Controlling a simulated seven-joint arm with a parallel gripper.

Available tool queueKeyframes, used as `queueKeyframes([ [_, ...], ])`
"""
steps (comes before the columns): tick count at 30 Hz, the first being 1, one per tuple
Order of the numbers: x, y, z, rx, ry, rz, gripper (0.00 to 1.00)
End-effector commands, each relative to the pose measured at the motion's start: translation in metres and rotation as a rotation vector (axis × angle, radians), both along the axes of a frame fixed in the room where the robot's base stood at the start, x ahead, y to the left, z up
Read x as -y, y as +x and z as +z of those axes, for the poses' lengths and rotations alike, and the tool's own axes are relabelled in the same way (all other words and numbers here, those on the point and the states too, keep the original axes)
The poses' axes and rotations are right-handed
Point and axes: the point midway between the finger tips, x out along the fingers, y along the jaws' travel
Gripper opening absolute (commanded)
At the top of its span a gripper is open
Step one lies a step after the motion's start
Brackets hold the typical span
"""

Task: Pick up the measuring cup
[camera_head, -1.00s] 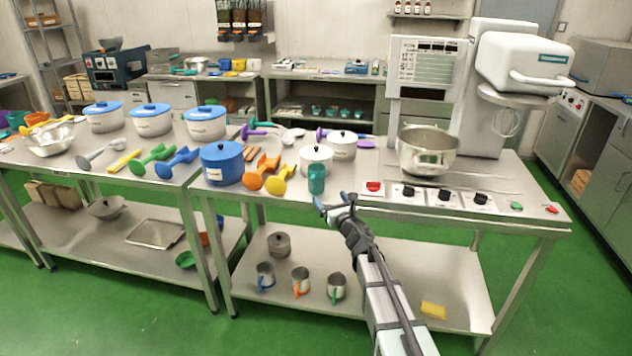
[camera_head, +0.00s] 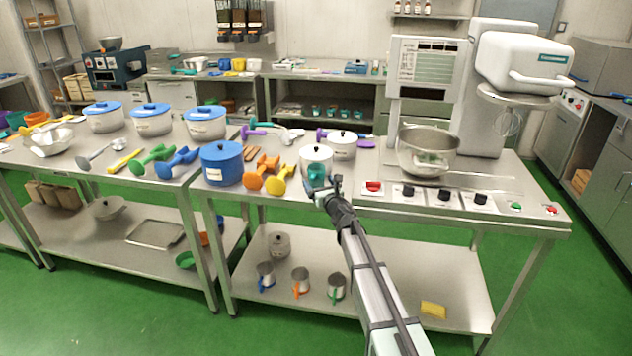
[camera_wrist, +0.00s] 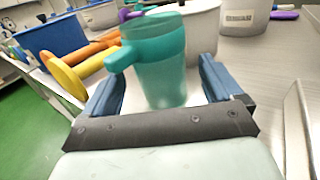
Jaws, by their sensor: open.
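The measuring cup is a teal, see-through cup (camera_wrist: 160,62) with a handle pointing left in the wrist view. It stands upright on the steel table near its front edge and also shows in the head view (camera_head: 316,173). My gripper (camera_wrist: 160,88) is open, with one blue finger on each side of the cup's lower part. The cup is between the fingers, and I cannot tell whether either finger touches it. In the head view my gripper (camera_head: 322,190) is at the cup and partly covers its lower part.
Yellow (camera_head: 280,180) and orange (camera_head: 258,175) scoops lie just left of the cup. A blue pot (camera_head: 222,164) stands further left. White pots (camera_head: 342,147) stand close behind. A control panel with knobs (camera_head: 408,191) is to the right.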

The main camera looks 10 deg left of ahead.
Motion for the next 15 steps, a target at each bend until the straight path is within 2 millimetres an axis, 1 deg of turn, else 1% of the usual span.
queueKeyframes([
  [1,-0.006,0.009,0.000,0.000,0.000,0.000,0.93],
  [6,-0.016,0.026,0.001,0.000,0.000,-0.001,0.93],
  [14,-0.017,0.027,0.001,0.000,0.000,-0.001,0.93],
  [15,-0.017,0.027,0.001,0.000,0.000,-0.001,0.90],
])
